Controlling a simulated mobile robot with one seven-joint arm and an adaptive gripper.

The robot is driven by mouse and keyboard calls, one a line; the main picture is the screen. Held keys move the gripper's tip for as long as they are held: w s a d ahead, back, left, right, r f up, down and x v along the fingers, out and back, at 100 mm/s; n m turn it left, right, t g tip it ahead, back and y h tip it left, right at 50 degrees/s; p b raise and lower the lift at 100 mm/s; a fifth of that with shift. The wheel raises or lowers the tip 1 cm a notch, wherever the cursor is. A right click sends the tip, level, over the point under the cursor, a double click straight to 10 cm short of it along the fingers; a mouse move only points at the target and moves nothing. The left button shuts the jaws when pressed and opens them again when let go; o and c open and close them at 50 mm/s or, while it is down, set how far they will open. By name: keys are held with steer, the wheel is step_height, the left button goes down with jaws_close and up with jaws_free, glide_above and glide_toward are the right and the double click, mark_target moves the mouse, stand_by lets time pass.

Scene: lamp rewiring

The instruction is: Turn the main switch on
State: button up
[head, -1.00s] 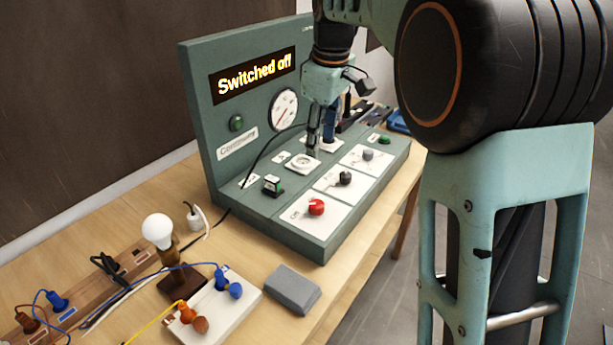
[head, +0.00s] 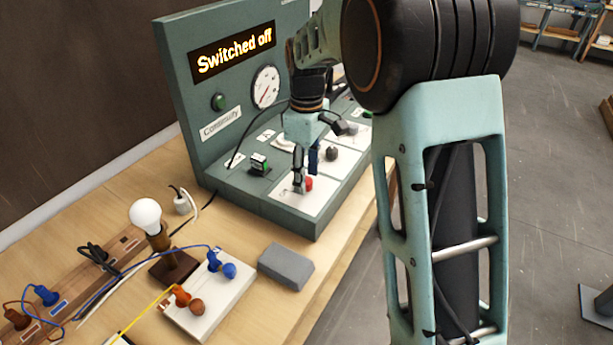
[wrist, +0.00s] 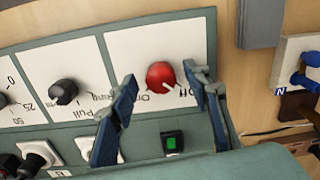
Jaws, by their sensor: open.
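The main switch is a red rotary knob (wrist: 160,75) on a white plate marked "On" and "Off". In the wrist view its white pointer is turned toward the "Off" side. My gripper (wrist: 160,97) is open, with one blue-padded finger to each side of the knob; I cannot tell how far above the panel they are. In the head view the red knob (head: 309,183) shows partly behind my gripper (head: 306,178). The display (head: 232,53) on the green test bench reads "Switched off".
A black knob (wrist: 64,92) sits beside the red one on the panel. A green button (wrist: 172,142) is close to the fingers. A grey block (head: 286,267), a bulb (head: 146,215) and a white board with plugs (head: 231,290) stand on the table in front.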

steer(key=shift+f, duration=0.3)
steer(key=c, duration=1.2)
steer(key=shift+o, duration=0.2)
